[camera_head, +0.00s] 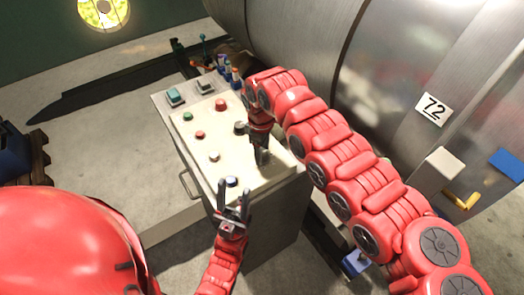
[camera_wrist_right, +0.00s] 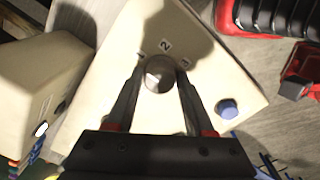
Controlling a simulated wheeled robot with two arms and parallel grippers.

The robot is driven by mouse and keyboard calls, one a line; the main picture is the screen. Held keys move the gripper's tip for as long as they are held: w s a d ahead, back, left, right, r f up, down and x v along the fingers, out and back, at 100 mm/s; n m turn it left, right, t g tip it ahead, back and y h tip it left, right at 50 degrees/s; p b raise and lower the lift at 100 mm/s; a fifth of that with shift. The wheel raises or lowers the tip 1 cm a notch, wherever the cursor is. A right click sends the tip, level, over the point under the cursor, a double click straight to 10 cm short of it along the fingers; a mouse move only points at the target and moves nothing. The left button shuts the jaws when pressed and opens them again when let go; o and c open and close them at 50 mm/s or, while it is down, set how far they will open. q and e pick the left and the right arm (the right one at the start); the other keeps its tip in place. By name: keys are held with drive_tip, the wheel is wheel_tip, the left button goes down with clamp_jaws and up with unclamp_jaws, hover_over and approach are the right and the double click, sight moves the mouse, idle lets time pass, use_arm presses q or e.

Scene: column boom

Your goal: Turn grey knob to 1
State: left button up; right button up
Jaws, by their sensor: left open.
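The grey knob (camera_wrist_right: 159,73) is round and sits on a cream panel face with small marks around it, a 2 (camera_wrist_right: 165,46) above it. My right gripper (camera_wrist_right: 160,72) has one finger on each side of the knob. Whether the fingers touch it is unclear. In the head view my right gripper (camera_head: 262,152) reaches down to the control panel (camera_head: 200,146) and hides the knob. My left gripper (camera_head: 234,190) is open and empty at the panel's near end, by a blue button (camera_head: 231,181). The blue button also shows in the right wrist view (camera_wrist_right: 227,108).
The panel carries a red button (camera_head: 221,104), a green button (camera_head: 187,116) and several other controls. A large metal cylinder (camera_head: 300,40) stands behind and right of the cabinet. Floor left of the cabinet is mostly clear.

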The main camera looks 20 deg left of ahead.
drive_tip(key=shift+o, duration=1.4)
drive_tip(key=shift+r, duration=0.3)
wheel_tip(320, 180, up, 17)
drive_tip(key=b, duration=0.1)
drive_tip(key=shift+s, duration=0.35)
drive_tip(key=shift+f, duration=0.15)
